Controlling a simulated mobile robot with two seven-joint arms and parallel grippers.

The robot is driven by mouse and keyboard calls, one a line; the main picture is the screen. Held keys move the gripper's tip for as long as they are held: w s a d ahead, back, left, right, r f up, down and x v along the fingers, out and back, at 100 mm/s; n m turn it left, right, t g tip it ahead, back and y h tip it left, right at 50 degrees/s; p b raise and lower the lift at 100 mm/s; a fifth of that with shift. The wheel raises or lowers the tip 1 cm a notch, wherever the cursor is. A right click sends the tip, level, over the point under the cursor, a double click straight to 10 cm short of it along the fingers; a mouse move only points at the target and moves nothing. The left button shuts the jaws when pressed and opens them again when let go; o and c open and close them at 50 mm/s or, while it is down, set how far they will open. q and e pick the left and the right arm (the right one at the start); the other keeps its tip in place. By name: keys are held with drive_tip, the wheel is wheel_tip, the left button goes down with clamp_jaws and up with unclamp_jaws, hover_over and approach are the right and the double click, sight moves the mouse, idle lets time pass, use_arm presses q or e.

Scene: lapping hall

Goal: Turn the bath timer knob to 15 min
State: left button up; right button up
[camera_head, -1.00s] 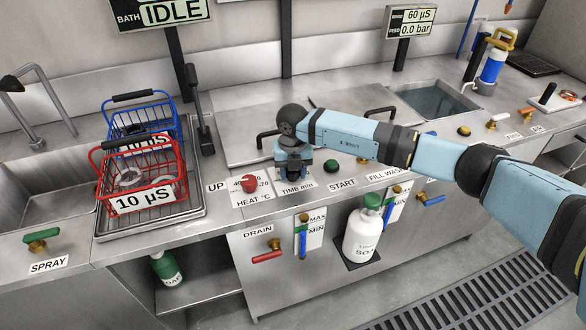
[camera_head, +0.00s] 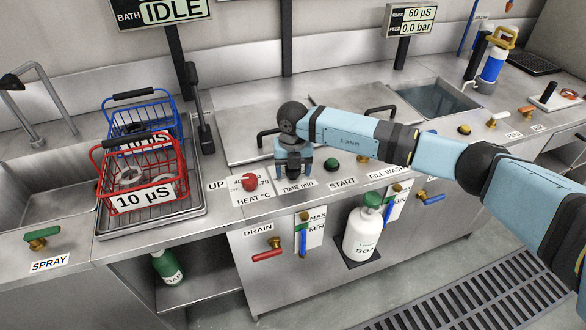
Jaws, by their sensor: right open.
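My right gripper (camera_head: 294,172) points down over the timer place on the counter, right above the "TIME min" label (camera_head: 297,187). Its jaws are open. The timer knob itself is hidden behind the gripper, so its setting cannot be read, and I cannot tell whether the fingers touch it. The red heat knob (camera_head: 250,182) sits just to the left, above the "HEAT °C" label. The green start button (camera_head: 331,164) sits just to the right. The bath display (camera_head: 170,12) reads IDLE. My left gripper is not in view.
A red basket (camera_head: 141,178) and a blue basket (camera_head: 140,118) stand on a tray at the left. A black lever (camera_head: 200,120) rises beside them. The bath lid's handle (camera_head: 267,136) is close behind my gripper. A white soap bottle (camera_head: 362,235) stands below the counter front.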

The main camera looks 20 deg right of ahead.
wheel_tip(320, 180, up, 14)
drive_tip(key=shift+f+p, duration=0.15)
drive_tip(key=shift+p, duration=0.25)
